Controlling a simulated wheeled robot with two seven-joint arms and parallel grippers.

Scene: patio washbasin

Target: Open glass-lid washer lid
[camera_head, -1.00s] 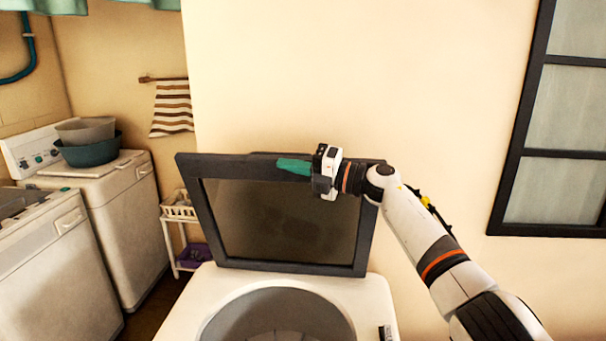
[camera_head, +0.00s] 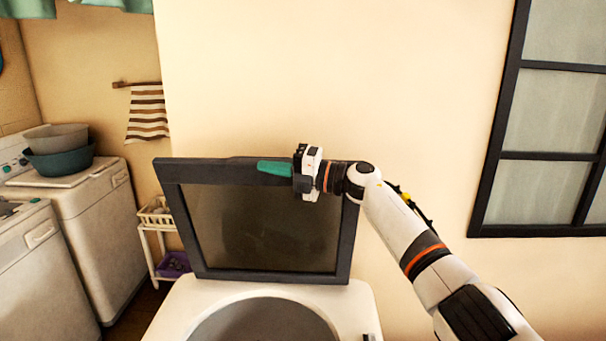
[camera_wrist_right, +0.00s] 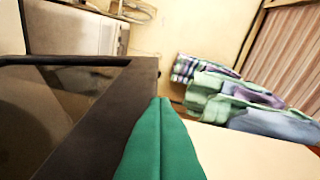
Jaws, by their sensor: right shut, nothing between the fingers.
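The washer (camera_head: 170,318) stands in front of me with its round tub opening (camera_head: 262,322) exposed. Its dark-framed glass lid (camera_head: 262,228) stands up, nearly upright, at the back of the washer. My right gripper (camera_head: 273,168) is shut and empty, its green fingers lying along the lid's top frame bar. In the right wrist view the green fingers (camera_wrist_right: 160,140) are together beside the lid's dark frame (camera_wrist_right: 115,115). I cannot tell whether they touch it. My left gripper is in neither view.
White machines (camera_head: 85,225) stand at the left, one with stacked basins (camera_head: 60,158) on it. A small white rack (camera_head: 158,240) stands between them and the washer. A cream wall is behind the lid. Folded cloth (camera_wrist_right: 245,100) shows in the wrist view.

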